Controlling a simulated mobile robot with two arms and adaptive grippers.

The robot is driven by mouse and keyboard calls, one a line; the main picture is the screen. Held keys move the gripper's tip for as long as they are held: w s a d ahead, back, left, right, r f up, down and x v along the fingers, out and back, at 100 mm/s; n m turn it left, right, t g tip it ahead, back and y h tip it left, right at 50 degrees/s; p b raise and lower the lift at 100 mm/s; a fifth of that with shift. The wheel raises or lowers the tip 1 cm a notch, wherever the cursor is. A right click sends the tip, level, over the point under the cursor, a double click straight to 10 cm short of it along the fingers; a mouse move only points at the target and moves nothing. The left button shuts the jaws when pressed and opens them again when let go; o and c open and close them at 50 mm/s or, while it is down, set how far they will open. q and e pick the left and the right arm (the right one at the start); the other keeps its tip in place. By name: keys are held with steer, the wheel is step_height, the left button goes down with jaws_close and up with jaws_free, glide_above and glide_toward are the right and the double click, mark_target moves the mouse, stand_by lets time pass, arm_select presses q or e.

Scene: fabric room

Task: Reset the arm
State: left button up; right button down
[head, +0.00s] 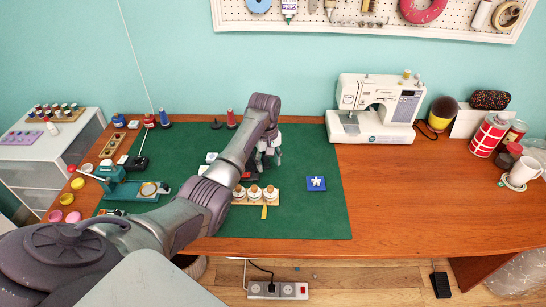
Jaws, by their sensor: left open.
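My left arm reaches in from the lower left across the desk. Its gripper (268,158) hangs above the back right part of the green mat (300,215). The gripper is small in the picture, with its fingers pointing down and apart, and I see nothing held in it. A dark and red item (250,177) lies just below and left of it, partly hidden by my arm. My right gripper does not show.
A white sewing machine (376,112) stands right of the mat. A wooden holder with white pieces (270,195) and a blue square (316,184) lie on the mat. A teal press (125,188) stands left. A mug (522,172) sits far right. The desk's right-middle is clear.

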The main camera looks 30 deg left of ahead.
arm_select(q)
steer(key=shift+f, duration=0.1)
steer(key=s+d+f+m+t+y, duration=0.1)
steer(key=s+d+f+m, duration=0.35)
steer(key=s, duration=0.35)
steer(key=s+d+f+m, duration=0.4)
steer(key=s+d, duration=0.1)
steer(key=s, duration=0.3)
steer(key=s+d+r+m+t+h, duration=0.1)
steer(key=s+d+r+m, duration=0.25)
steer(key=s, duration=0.55)
steer(key=s+d+r+m+t, duration=0.1)
steer(key=s+d+r+m, duration=0.3)
steer(key=s, duration=0.6)
step_height(320, 180, down, 29)
steer(key=s+n+g+b, duration=0.1)
steer(key=n+b, duration=0.1)
steer(key=s+a+f+g+b, duration=0.1)
steer(key=s+a+f, duration=0.1)
steer(key=s+f, duration=1.4)
steer(key=shift+s+a+f, duration=0.15)
steer(key=shift+s+f, duration=0.05)
steer(key=shift+f, duration=0.1)
